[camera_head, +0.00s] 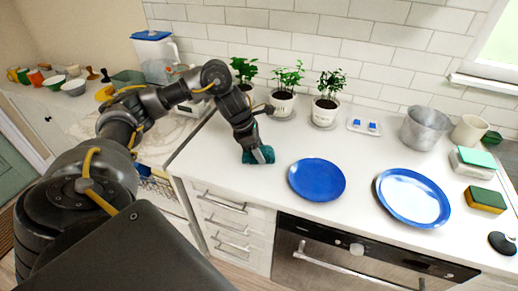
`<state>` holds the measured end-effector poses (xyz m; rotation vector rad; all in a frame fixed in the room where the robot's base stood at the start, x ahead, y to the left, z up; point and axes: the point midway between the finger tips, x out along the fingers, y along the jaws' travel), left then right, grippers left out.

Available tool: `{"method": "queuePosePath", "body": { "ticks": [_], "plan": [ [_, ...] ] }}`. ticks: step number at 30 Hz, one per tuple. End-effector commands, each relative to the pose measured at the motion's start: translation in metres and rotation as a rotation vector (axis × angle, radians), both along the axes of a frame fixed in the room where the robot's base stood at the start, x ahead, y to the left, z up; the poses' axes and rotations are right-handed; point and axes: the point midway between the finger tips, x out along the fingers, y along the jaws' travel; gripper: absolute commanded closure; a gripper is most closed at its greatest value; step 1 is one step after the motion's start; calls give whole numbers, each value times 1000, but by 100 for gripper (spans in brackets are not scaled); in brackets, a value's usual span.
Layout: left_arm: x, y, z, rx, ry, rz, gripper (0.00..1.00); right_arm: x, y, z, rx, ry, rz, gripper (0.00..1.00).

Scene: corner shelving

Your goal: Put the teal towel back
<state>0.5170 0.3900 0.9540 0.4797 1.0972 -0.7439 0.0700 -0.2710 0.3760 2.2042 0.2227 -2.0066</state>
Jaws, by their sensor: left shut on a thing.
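My left gripper (256,155) reaches in from the left and points down at the white counter (262,205). It is shut on the teal towel (262,157), a small crumpled bundle at the counter's left part. The towel is low, at or just above the counter surface; I cannot tell if it touches. The gripper's fingers partly hide it. My right gripper is not in view.
A blue plate (317,180) lies right of the towel, with a larger blue-rimmed plate (412,198) farther right. Potted plants (328,99) stand behind. A metal pot (425,128), a mug (469,131) and sponges (486,200) are at the right.

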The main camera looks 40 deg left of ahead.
Motion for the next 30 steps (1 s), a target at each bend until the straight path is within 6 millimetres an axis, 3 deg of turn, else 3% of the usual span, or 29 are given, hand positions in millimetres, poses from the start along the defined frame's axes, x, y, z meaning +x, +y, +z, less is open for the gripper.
{"method": "queuePosePath", "body": {
  "ticks": [6, 7, 12, 23, 26, 30],
  "plan": [
    [0, 0, -5, 0, 0, -1, 70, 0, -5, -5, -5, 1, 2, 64],
    [0, 0, -4, 0, 0, -1, 47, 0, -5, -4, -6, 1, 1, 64],
    [0, 0, -3, -1, 1, 0, 27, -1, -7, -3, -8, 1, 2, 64],
    [0, 0, 4, 0, 0, -1, 27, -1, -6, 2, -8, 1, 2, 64],
    [-3, 5, 15, 2, -5, -1, 27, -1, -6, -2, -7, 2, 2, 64],
    [-10, 15, 45, 4, -7, 0, 27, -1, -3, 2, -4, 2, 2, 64]
  ]
}}
